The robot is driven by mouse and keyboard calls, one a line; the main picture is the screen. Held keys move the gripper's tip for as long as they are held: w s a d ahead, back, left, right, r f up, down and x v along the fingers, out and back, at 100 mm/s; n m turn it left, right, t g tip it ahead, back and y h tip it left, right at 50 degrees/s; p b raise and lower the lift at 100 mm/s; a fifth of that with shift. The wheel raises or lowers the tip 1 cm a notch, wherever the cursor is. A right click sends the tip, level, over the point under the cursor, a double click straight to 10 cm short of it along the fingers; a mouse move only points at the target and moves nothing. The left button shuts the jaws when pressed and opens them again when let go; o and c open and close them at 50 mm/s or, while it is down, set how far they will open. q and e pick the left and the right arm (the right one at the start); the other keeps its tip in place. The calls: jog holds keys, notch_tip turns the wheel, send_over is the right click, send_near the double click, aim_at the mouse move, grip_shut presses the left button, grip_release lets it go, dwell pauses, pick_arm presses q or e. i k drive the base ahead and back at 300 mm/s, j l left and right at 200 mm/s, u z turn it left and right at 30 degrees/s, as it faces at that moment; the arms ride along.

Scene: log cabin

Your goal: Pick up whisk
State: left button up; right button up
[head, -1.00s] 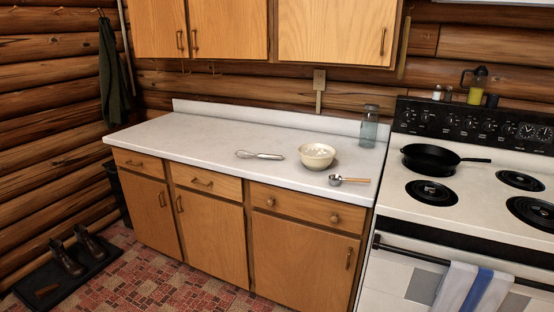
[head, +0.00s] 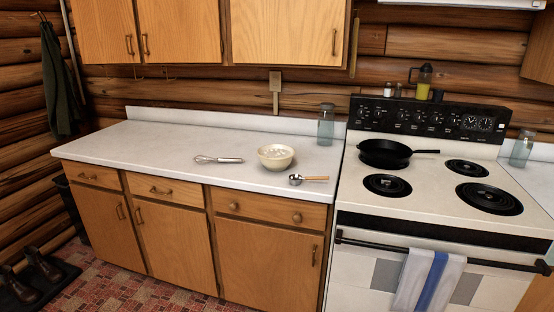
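The whisk (head: 219,160) lies flat on the white countertop (head: 120,148), left of a cream bowl (head: 276,157). Its wire end points left and its handle points right, toward the bowl, with a small gap between them. Neither of my grippers shows in the head view.
A measuring scoop (head: 308,179) lies near the counter's front edge, right of the bowl. A glass jar (head: 326,125) stands at the back. The stove (head: 442,179) with a black skillet (head: 385,152) is at the right. Wooden cabinets (head: 295,29) hang above. The counter's left part is clear.

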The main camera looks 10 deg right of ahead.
aim_at(219, 160)
jog(key=i+j, duration=0.25)
jog(key=i, duration=0.2)
jog(key=i+j, duration=0.25)
jog(key=i, duration=0.2)
